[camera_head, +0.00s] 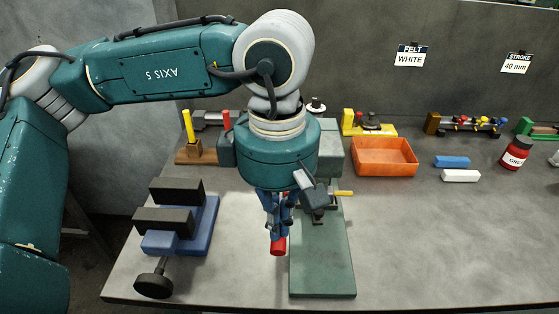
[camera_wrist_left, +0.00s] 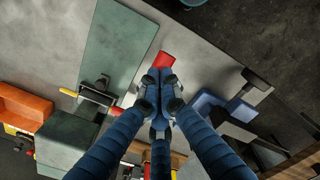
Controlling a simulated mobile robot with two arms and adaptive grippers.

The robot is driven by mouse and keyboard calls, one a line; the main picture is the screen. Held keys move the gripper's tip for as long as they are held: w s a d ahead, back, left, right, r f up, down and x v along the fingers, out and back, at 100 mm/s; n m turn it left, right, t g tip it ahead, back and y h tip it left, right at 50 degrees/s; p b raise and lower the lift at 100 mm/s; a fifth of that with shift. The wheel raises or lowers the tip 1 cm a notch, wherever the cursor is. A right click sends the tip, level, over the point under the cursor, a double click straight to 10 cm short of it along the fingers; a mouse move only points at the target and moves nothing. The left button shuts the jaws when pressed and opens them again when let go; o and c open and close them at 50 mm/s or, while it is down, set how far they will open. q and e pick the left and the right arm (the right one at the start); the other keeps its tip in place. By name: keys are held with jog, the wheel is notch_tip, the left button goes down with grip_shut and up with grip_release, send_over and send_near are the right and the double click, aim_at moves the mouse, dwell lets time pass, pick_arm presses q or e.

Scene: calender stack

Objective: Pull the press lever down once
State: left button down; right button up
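The press stands on a green base plate (camera_head: 322,262), with a green body (camera_head: 331,150) and a small yellow-tipped bar (camera_head: 343,193) at its side. The base plate also shows in the left wrist view (camera_wrist_left: 118,48). A red lever grip (camera_head: 278,247) sticks out below my left gripper (camera_head: 277,232), left of the plate. In the left wrist view the blue fingers (camera_wrist_left: 159,82) converge around the red grip (camera_wrist_left: 164,62), and its end shows beyond them. The rest of the lever is hidden by my arm and fingers. My right gripper is not in view.
A blue vise (camera_head: 192,238) with black jaws stands to the left. Behind are an orange bin (camera_head: 385,157), blue and white blocks (camera_head: 456,168), a red bottle (camera_head: 516,153) and several small fixtures (camera_head: 468,125). The bench is clear at front right.

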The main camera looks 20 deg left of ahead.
pick_arm(q)
jog(key=shift+r+p, duration=1.4)
jog(key=shift+r, duration=0.7)
notch_tip(320, 180, up, 13)
jog(key=p, duration=0.7)
jog(key=shift+f+p, duration=0.2)
jog(key=shift+p, duration=0.2)
